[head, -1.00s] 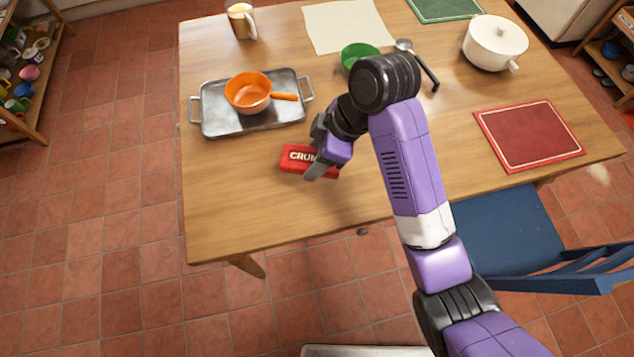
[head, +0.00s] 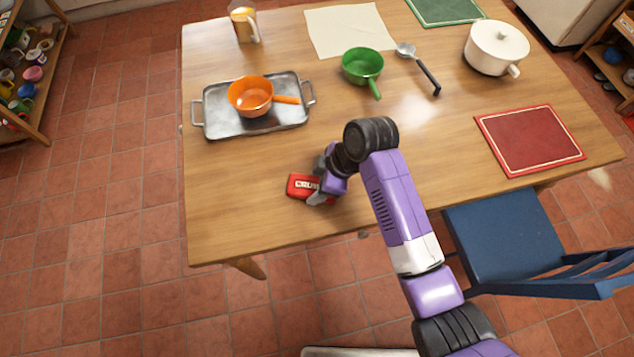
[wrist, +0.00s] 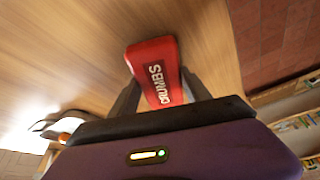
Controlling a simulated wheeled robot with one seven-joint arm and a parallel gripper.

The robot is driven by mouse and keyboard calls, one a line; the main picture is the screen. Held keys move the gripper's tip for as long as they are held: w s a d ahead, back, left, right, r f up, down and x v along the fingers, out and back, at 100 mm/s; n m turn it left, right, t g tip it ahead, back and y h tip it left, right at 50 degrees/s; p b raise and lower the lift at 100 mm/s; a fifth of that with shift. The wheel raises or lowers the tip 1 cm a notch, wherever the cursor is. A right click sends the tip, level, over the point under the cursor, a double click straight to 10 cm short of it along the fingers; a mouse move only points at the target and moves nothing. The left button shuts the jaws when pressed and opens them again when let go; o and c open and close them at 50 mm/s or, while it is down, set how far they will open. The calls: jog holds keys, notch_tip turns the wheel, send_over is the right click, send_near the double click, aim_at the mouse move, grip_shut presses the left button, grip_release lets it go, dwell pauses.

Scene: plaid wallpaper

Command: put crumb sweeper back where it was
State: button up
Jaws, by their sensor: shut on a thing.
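Part of the sweeper is hidden behind the fingers in the head view. I cannot tell whether it touches the table or hangs just above it.
A metal tray (head: 222,125) with an orange pan (head: 250,97) is behind it. A green pan (head: 362,67), a ladle (head: 425,72), a white pot (head: 495,48) and a red mat (head: 528,138) lie farther off. A blue chair (head: 505,235) is at the front right. The front left of the table is clear.

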jog(key=o, duration=1.3)
jog(key=shift+f, duration=0.1)
jog(key=v, duration=1.2)
jog(key=shift+b, duration=0.4)
jog(key=shift+s+a, duration=0.1)
